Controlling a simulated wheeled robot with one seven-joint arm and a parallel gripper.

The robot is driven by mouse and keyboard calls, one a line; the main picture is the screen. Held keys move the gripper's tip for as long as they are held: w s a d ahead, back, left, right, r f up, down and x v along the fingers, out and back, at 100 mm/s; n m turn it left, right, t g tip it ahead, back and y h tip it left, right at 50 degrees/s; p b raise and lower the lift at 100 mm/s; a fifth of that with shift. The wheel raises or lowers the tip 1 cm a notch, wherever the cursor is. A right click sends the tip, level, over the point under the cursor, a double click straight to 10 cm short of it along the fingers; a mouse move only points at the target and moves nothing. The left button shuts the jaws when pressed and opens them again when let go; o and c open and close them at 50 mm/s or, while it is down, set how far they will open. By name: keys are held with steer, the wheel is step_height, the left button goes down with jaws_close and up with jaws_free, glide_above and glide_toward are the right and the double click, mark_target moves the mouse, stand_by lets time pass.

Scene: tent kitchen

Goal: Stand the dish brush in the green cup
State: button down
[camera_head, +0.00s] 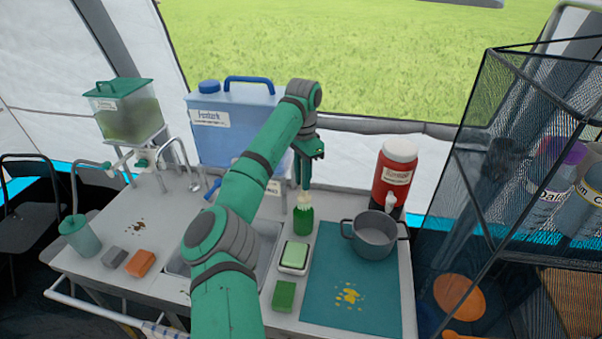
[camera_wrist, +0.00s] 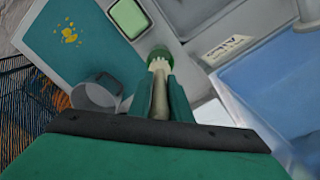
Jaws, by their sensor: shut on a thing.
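The green cup (camera_head: 303,221) stands upright on the counter, between the sink and the teal mat. It also shows in the wrist view (camera_wrist: 160,53), beyond my fingertips. The dish brush (camera_wrist: 159,92) has a tan handle and pale bristles, and it points bristles-down at the cup. In the head view the bristles (camera_head: 304,199) are at the cup's mouth. I cannot tell how far they are inside it. My gripper (camera_head: 306,180) is above the cup, shut on the brush handle. The fingers hide part of the handle.
A grey pot (camera_head: 374,236) stands on the teal mat (camera_head: 330,285), right of the cup. A soap dish with a green bar (camera_head: 294,256) and a green sponge (camera_head: 284,295) lie in front. A red drink cooler (camera_head: 394,173) and a blue water container (camera_head: 232,130) stand behind.

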mark_target(303, 194)
steer(key=shift+f, duration=3.5)
steer(key=c, duration=1.6)
jaws_free()
steer(key=shift+o, duration=0.2)
